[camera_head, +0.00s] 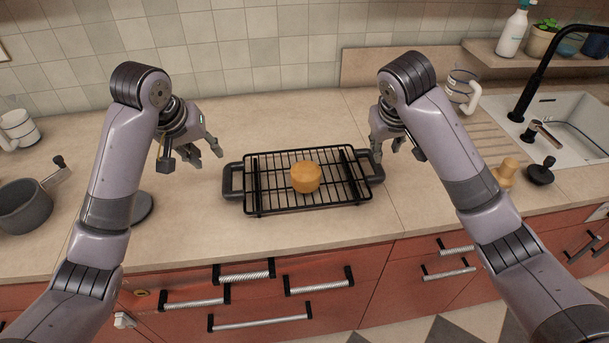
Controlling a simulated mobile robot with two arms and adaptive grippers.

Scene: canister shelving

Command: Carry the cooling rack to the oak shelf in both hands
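The cooling rack (268,194), a black wire grid with a handle at each end, lies flat on the counter. A wooden shelf (485,50) runs along the wall at the back right.
The shelf bears a spray bottle (513,31) and a potted plant (540,38). A grey pot (24,206) stands at left. A mug (461,89), a sink (568,125) and a black tap (534,90) are at right. The counter behind the rack is clear.

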